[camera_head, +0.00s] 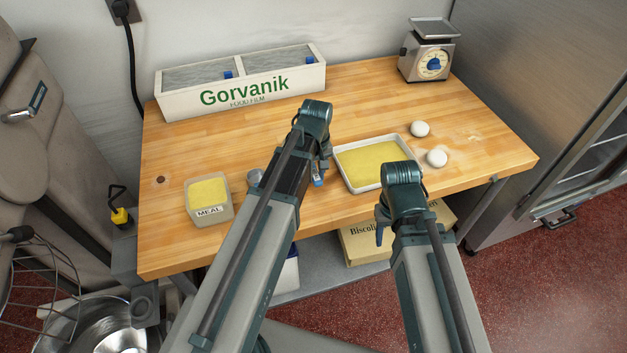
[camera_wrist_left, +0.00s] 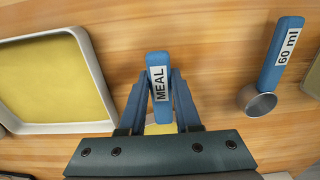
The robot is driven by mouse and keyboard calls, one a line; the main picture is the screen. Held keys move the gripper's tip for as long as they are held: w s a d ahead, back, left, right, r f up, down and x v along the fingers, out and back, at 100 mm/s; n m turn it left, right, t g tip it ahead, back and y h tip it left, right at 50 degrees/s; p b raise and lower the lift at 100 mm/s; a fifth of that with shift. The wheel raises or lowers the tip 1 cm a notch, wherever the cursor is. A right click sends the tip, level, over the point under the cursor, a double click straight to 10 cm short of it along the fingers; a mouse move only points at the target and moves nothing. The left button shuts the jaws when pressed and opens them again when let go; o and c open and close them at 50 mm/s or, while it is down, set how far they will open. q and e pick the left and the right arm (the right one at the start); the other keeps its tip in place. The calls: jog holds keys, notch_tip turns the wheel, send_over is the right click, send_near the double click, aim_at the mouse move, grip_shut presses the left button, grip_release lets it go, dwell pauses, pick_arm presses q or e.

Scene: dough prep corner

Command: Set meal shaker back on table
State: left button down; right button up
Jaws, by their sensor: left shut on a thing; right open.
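The meal shaker (camera_wrist_left: 159,70) shows in the left wrist view as a blue handle with a white MEAL label. My left gripper (camera_wrist_left: 160,92) is shut on it, one finger on each side. In the head view my left gripper (camera_head: 318,176) is over the table between the meal tub and the tray, with a small blue end of the shaker (camera_head: 318,183) showing below it. The rest of the shaker is hidden, and I cannot tell whether it touches the table (camera_head: 160,245). My right gripper (camera_head: 381,234) is open and empty by the table's front edge.
A tray of yellow meal (camera_head: 342,174) lies right of my left gripper. A 60 ml scoop (camera_wrist_left: 284,55) and a MEAL tub (camera_head: 211,218) are to its left in the head view. The film box (camera_head: 170,106), scale (camera_head: 430,66) and dough balls (camera_head: 437,158) stand farther off.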

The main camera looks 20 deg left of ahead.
pick_arm(q)
notch_tip(320, 180, down, 3)
jog(key=shift+r+b, duration=0.2)
jog(key=shift+b, duration=0.65)
jog(key=shift+a+r, duration=0.1)
pick_arm(e)
jog(key=shift+a+f, duration=0.2)
jog(key=shift+f, duration=0.4)
jog(key=shift+a+f, duration=0.2)
jog(key=shift+f, duration=0.4)
pick_arm(q)
jog(key=shift+f, duration=0.2)
jog(key=c, duration=0.6)
grip_release()
jog(key=shift+r, duration=0.1)
pick_arm(e)
jog(key=shift+f, duration=0.1)
pick_arm(q)
jog(key=shift+r, duration=0.15)
